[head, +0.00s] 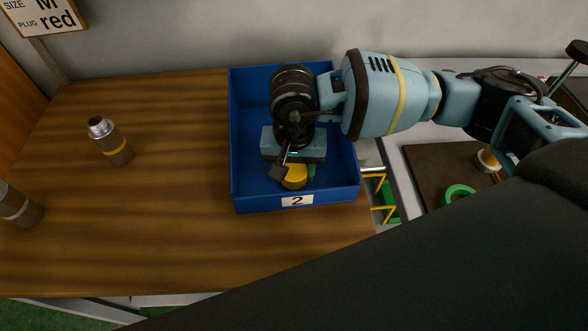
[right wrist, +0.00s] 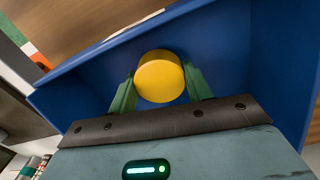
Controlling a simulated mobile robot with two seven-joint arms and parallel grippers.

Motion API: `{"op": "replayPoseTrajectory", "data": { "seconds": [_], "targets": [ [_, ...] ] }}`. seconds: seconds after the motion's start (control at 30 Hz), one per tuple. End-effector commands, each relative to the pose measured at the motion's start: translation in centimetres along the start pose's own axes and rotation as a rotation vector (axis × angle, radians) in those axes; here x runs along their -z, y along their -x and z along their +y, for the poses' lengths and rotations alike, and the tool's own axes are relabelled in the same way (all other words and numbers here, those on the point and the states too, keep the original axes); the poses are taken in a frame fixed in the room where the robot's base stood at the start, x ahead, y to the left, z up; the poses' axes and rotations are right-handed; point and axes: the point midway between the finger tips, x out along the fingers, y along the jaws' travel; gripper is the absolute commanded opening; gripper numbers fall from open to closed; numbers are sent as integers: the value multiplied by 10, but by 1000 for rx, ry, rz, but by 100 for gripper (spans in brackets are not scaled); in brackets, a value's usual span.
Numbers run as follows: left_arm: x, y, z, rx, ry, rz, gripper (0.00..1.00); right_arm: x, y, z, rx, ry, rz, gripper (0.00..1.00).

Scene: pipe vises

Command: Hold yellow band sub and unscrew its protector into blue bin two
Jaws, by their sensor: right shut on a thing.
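A grey sub with a yellow band (head: 118,151) and a bare metal upper end stands on the wooden table, left of the bin. Blue bin two (head: 240,185) has a white label with a "2" on its front wall. My right gripper (head: 290,178) reaches down into the bin. Its green fingers are shut on a yellow protector (head: 294,180), which also shows between the fingers in the right wrist view (right wrist: 160,77). Whether the protector touches the bin floor I cannot tell. My left gripper is not in view.
Another grey cylindrical part (head: 20,208) is at the left edge of the table. The wooden table (head: 150,230) is clear between it and the bin. A brown board (head: 430,165) with a green ring (head: 459,191) lies to the right. A wall is behind.

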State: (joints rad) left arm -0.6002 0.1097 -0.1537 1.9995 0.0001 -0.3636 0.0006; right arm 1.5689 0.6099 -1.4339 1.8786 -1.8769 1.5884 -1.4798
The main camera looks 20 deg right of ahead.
Motion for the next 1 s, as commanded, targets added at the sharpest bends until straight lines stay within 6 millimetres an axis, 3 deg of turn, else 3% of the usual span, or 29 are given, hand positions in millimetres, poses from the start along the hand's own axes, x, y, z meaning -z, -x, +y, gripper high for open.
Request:
{"op": "replayPoseTrajectory", "data": {
  "seconds": [0.43, 0.47, 0.6, 1.0],
  "targets": [
    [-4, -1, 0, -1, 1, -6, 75, 0, -12, 0, 0, 1, -1, 22],
    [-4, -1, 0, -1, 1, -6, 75, 0, -12, 0, 0, 1, -1, 51],
    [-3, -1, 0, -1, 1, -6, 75, 0, -11, 0, 0, 0, 1, 69],
    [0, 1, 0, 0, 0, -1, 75, 1, -4, 0, 2, 0, 3, 71]
  ]
}}
